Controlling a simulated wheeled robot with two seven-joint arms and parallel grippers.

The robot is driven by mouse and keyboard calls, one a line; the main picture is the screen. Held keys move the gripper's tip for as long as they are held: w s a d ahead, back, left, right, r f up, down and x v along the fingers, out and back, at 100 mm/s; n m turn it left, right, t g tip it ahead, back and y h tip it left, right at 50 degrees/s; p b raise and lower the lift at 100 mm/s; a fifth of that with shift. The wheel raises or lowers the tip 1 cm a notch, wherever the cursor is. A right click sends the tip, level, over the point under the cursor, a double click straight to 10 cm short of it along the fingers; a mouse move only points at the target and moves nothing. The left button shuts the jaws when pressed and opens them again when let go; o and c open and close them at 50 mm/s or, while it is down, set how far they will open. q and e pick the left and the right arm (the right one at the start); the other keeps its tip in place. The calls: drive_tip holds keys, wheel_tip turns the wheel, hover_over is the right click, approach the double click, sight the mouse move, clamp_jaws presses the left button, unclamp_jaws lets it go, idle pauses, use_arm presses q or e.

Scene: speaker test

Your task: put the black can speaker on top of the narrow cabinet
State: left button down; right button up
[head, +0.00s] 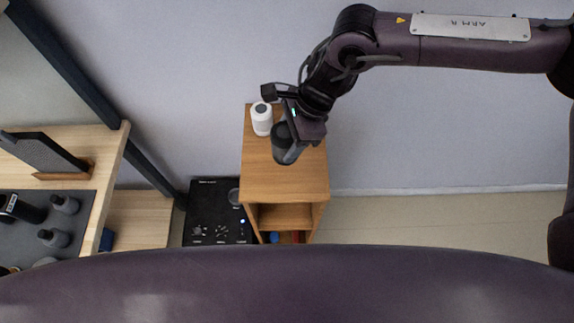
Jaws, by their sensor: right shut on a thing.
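The narrow cabinet (300,183) is light wood, with an open shelf front, and stands in the middle of the head view. My right gripper (289,139) comes in from the upper right and is over the cabinet's top. It is shut on the black can speaker (281,136), a dark cylinder partly hidden by the fingers. I cannot tell whether the speaker touches the cabinet top or hangs just above it. My left gripper is not in view.
A white can-shaped thing (262,121) stands on the cabinet top at its back left, close to my right gripper. A black panel with knobs (217,214) is left of the cabinet. A wooden table (109,150) with dark bottles and a grey upright panel (42,153) is at the left.

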wheel_tip(320, 180, down, 13)
drive_tip(key=p, duration=0.3)
drive_tip(key=shift+p, duration=0.3)
drive_tip(key=shift+f, duration=0.35)
drive_tip(key=o, duration=0.7)
drive_tip(key=shift+f, duration=0.1)
drive_tip(key=o, duration=0.4)
drive_tip(key=shift+o, duration=0.2)
